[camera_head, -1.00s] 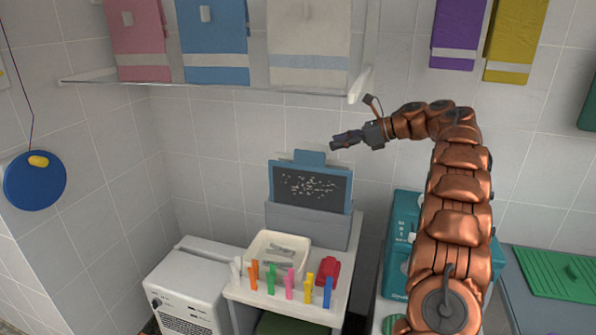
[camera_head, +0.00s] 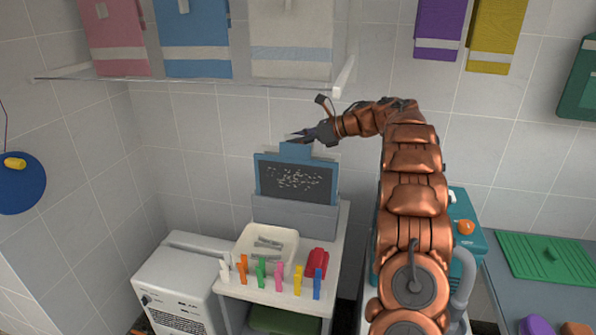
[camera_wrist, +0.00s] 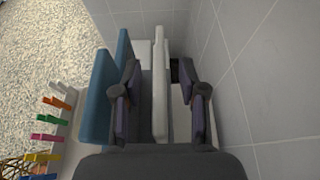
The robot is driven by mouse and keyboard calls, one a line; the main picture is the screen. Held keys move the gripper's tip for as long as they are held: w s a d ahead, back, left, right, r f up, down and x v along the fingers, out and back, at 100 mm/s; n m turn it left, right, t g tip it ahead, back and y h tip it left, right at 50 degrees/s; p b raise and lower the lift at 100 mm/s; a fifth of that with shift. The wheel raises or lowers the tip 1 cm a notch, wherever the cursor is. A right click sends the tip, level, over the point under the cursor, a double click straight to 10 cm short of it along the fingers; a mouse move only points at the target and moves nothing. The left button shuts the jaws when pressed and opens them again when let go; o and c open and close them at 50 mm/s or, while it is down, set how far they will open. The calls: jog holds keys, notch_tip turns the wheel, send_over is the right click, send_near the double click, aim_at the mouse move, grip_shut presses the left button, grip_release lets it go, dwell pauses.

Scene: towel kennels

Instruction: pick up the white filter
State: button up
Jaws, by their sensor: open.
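The white filter (camera_wrist: 160,92) shows edge-on in the wrist view as a thin upright white panel. It stands between the two dark fingers of my gripper (camera_wrist: 160,98), with a gap on either side. My gripper is open. In the head view my gripper (camera_head: 303,137) is just above and behind the top of a blue-framed filter with a dark speckled face (camera_head: 296,180). That filter hides most or all of the white one there. In the wrist view the blue-framed filter (camera_wrist: 101,97) stands left of the left finger.
The filters stand in a grey holder (camera_head: 294,217) on a white stand, close to the tiled wall. In front are several coloured clips, a cream tray (camera_head: 250,258) and a red object (camera_head: 317,262). Towels hang from a rail above. A teal machine (camera_head: 467,247) stands at right.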

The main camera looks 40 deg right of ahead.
grip_shut()
dwell(0.3)
dwell(0.4)
